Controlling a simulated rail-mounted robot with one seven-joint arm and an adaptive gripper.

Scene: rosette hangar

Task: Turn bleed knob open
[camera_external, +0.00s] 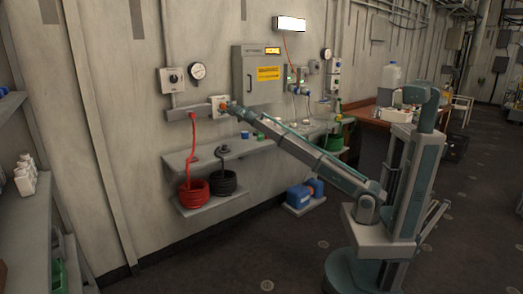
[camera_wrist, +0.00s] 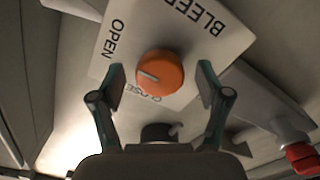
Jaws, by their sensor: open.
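The bleed knob (camera_wrist: 160,73) is a round orange knob on a white plate (camera_wrist: 222,52) lettered BLEED, OPEN and CLOSE. A pale pointer mark on the knob's face lies on its left side, in the wrist view, between the OPEN and CLOSE words. My gripper (camera_wrist: 161,88) is open, with one finger on each side of the knob and a visible gap to it in the picture. I cannot tell how near the fingertips are in depth. In the external view my gripper (camera_external: 226,106) reaches the wall plate (camera_external: 214,99), and the knob is mostly hidden.
A grey bar with a red fitting (camera_wrist: 298,152) is right of the plate in the wrist view. In the external view, a shelf (camera_external: 185,158) and a lower shelf with red (camera_external: 194,194) and black (camera_external: 222,183) hose coils sit below. A grey cabinet (camera_external: 248,80) is to the right.

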